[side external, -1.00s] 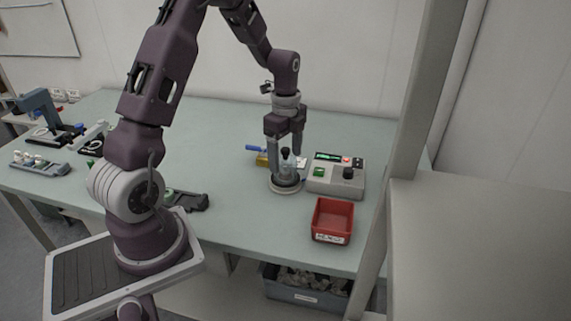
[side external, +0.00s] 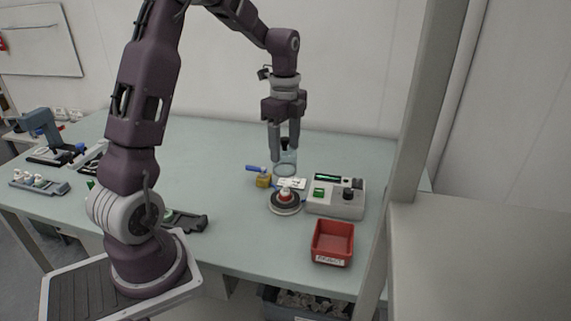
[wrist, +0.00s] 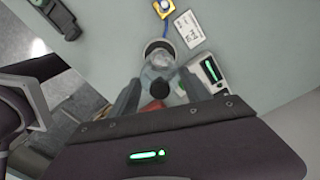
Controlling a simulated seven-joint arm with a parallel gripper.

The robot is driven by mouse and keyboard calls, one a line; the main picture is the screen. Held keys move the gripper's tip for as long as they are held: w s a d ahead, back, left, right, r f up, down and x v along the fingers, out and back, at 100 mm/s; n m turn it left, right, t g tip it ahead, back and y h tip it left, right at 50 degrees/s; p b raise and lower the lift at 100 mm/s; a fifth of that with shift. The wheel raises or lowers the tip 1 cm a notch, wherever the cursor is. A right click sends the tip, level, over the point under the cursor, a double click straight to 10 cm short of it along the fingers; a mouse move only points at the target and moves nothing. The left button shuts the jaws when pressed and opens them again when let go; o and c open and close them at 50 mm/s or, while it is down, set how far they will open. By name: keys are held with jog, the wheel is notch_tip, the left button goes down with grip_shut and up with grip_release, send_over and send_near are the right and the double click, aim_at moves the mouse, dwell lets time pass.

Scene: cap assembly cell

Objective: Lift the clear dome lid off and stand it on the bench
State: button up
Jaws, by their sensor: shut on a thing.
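The clear dome lid (side external: 285,164) hangs upright from my gripper (side external: 284,146), which is shut on its black knob. The lid is in the air, apart from the round base (side external: 285,208) below it. On that base sits a small white and reddish part, now uncovered. In the wrist view the lid (wrist: 158,60) and its dark knob show between the two fingers of my gripper (wrist: 159,88). The lid hides part of what lies beneath it there.
A control box (side external: 335,197) stands right of the base, with a red bin (side external: 333,242) in front.

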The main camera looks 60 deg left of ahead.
jog(key=s+a+f+n, duration=0.4)
jog(key=s+f, duration=0.1)
jog(key=s, duration=0.4)
jog(key=shift+a+f, duration=0.35)
jog(key=shift+f, duration=0.1)
jog(key=shift+f, duration=0.75)
jog(key=shift+f, duration=0.5)
jog(key=shift+f, duration=0.1)
jog(key=shift+f, duration=0.7)
